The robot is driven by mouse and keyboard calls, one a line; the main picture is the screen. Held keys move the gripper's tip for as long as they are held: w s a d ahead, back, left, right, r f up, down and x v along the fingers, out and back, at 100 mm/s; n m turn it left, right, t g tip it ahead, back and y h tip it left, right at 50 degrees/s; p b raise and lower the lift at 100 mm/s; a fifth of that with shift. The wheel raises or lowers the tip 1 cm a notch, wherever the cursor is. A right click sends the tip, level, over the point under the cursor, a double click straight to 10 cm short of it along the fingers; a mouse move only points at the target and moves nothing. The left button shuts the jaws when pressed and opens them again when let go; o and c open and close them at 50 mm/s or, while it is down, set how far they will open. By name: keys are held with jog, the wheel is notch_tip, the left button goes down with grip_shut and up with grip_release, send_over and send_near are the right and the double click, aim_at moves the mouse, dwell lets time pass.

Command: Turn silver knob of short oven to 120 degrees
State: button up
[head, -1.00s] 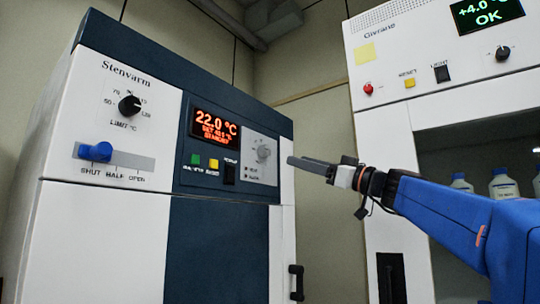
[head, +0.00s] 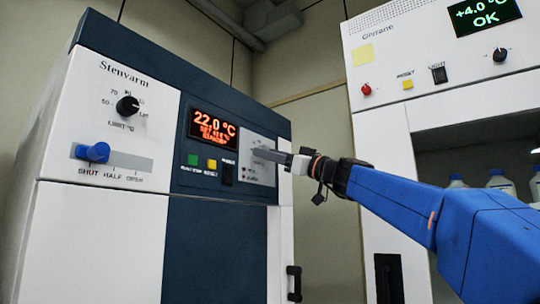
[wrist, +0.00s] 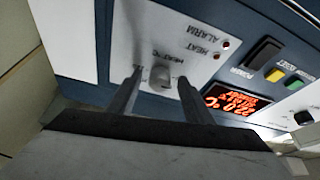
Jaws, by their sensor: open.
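The short oven (head: 100,225), labelled Stenvarm, stands at the left in the head view. Its silver knob (wrist: 161,75) sits on a light panel right of the display, seen upside down in the wrist view. In the head view my gripper covers most of the knob. My gripper (head: 256,152) reaches the panel from the right. In the wrist view its two fingers (wrist: 159,78) are open, one on each side of the knob, with gaps visible. I cannot tell whether the fingertips reach over it. The red display (head: 213,128) reads 22.0 °C; its smaller lines are blurred.
The oven also has a black limit knob (head: 127,106), a blue slider (head: 92,152), and green (head: 193,160), yellow (head: 211,164) and black (head: 228,173) controls below the display. A taller white cabinet (head: 380,165) with bottles stands at the right, behind my arm.

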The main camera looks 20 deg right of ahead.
jog(key=c, duration=1.1)
jog(key=shift+o, duration=0.2)
